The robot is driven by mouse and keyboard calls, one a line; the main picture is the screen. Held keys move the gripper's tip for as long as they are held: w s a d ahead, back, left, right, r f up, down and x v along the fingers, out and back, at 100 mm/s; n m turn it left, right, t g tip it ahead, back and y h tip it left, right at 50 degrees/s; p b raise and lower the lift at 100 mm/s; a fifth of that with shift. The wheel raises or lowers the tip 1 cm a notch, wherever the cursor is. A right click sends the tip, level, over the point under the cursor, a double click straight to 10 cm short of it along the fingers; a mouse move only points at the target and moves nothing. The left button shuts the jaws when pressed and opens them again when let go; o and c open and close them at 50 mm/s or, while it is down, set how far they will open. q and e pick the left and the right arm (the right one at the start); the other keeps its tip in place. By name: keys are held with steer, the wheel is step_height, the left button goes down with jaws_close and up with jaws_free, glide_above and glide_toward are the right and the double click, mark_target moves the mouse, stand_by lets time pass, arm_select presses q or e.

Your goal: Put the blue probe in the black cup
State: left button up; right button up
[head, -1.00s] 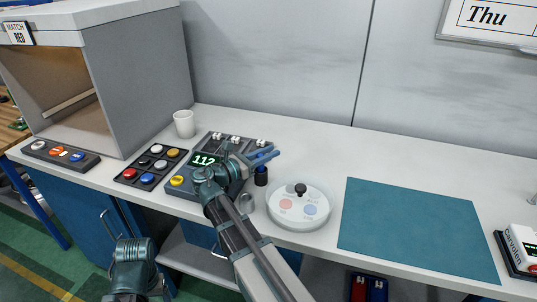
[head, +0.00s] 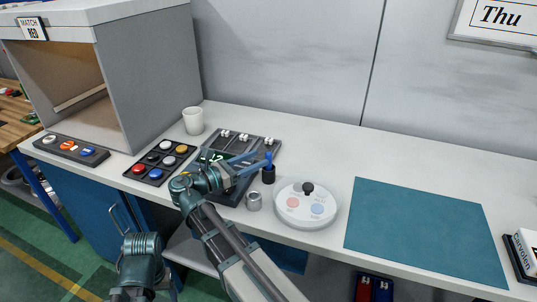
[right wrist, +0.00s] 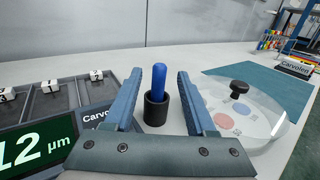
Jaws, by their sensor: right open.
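The blue probe (head: 268,158) stands upright in the black cup (head: 268,175) on the bench. In the right wrist view the probe (right wrist: 159,80) rises out of the cup (right wrist: 156,111), which hides its lower end. My right gripper (head: 255,163) is open and empty, just left of the probe in the head view. In the right wrist view its two blue fingers (right wrist: 163,92) lie apart on either side of the probe, with clear gaps. My left gripper is out of view; only part of that arm shows at the lower left.
A small metal cylinder (head: 254,201) and a round white dish with a black knob (head: 307,188) stand close by. The gauge with a green display (right wrist: 35,150) lies left of the cup. A teal mat (head: 425,230) lies clear to the right. A white cup (head: 193,121) stands behind.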

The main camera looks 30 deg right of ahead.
steer(key=shift+s+a, duration=0.15)
steer(key=shift+a, duration=0.8)
steer(key=shift+s+a, duration=0.1)
steer(key=shift+a, duration=0.85)
